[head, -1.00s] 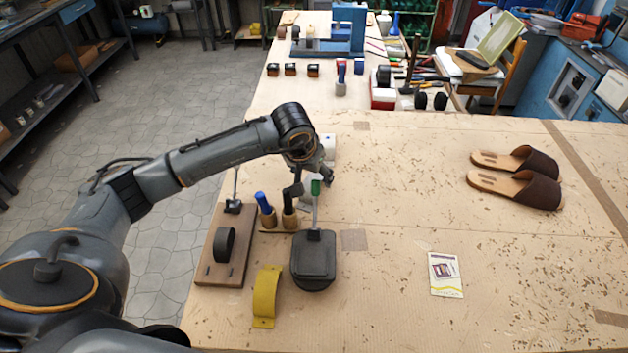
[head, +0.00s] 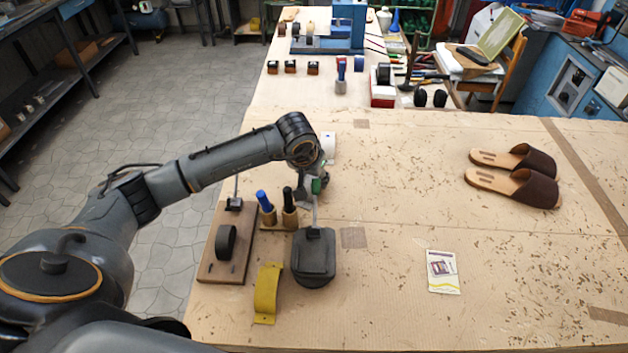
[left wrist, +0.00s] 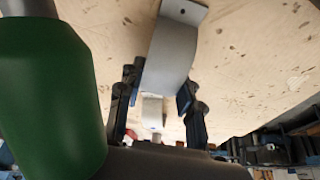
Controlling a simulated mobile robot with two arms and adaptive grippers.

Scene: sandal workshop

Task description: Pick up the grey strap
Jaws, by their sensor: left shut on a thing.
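The grey strap (left wrist: 173,45) is a curved band with a small hole near its end. In the left wrist view it lies between the two fingers of my left gripper (left wrist: 160,98), which is shut on it. In the head view my left gripper (head: 322,182) is over the left part of the workbench, behind the green-tipped handle of a dark-headed tool. There the strap is mostly hidden by the arm and tools. I cannot tell how far the strap is from the bench. My right gripper is not in view.
The green handle (left wrist: 50,95) stands close beside the gripper; its dark head (head: 313,258) is nearer. A wooden board (head: 218,268), a blue-handled tool (head: 265,203) and a yellow strap (head: 266,293) are nearby. Brown sandals (head: 520,178) lie right. The bench middle is mostly clear.

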